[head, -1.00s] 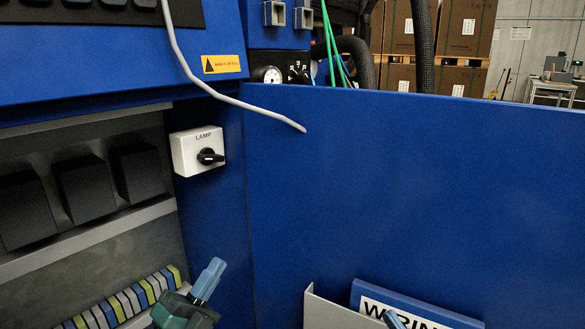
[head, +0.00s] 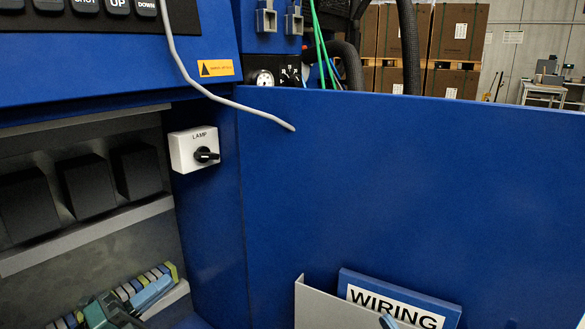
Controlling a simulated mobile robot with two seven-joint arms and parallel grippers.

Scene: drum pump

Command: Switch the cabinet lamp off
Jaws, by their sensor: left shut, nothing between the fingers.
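The lamp switch (head: 194,150) is a white box labelled LAMP on the blue inner side wall of the cabinet. Its black rotary knob (head: 206,155) has its handle lying about level, pointing right. My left gripper (head: 160,283) is at the lower left, well below the switch and apart from it, in front of the row of coloured terminals. Its light blue fingers are shut and empty. A small blue tip at the bottom edge, before the WIRING folder, looks like my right gripper (head: 389,321); the rest is out of frame.
A grey cable (head: 185,68) hangs across the upper left, its loose end right of the switch. The blue door panel (head: 370,190) fills the right. A grey pocket (head: 335,308) holds a WIRING folder (head: 400,298). Black blocks (head: 86,187) stand left of the switch.

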